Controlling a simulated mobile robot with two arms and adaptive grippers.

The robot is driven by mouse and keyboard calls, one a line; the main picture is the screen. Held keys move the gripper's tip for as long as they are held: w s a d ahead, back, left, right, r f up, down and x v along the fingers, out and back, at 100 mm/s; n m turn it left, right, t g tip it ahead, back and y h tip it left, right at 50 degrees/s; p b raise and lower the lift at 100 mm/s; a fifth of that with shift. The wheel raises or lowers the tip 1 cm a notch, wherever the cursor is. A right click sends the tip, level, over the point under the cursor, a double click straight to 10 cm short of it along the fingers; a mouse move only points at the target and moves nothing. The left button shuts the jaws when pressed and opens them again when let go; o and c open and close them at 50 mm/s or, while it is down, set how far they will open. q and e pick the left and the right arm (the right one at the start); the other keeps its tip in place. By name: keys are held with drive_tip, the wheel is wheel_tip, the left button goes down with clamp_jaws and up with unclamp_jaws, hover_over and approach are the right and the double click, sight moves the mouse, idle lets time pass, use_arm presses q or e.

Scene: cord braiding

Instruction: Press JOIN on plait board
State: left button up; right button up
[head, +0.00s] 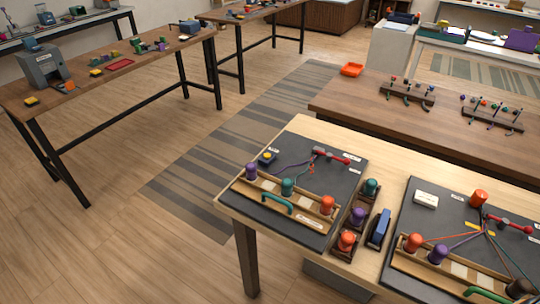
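Two dark boards lie on the light wooden table; I cannot read which is the plait board. The left board (320,180) has a small dark box with a yellow button (267,157) at its far left corner. It also bears a red clamp (332,156) with cords and a rail with purple (251,171), teal (288,186) and orange (327,204) bobbins. The right board (417,219) has a white box (426,198), an orange-red knob (478,198), a red clamp (512,223) and spread cords. The JOIN label is not legible. Neither gripper is in view.
Between the boards stand a tray with several bobbins (357,215) and a blue block (379,228). A brown table (340,101) with peg racks (408,93) adjoins behind. Another work table (115,72) stands left. Open floor with a striped rug (200,170) lies between.

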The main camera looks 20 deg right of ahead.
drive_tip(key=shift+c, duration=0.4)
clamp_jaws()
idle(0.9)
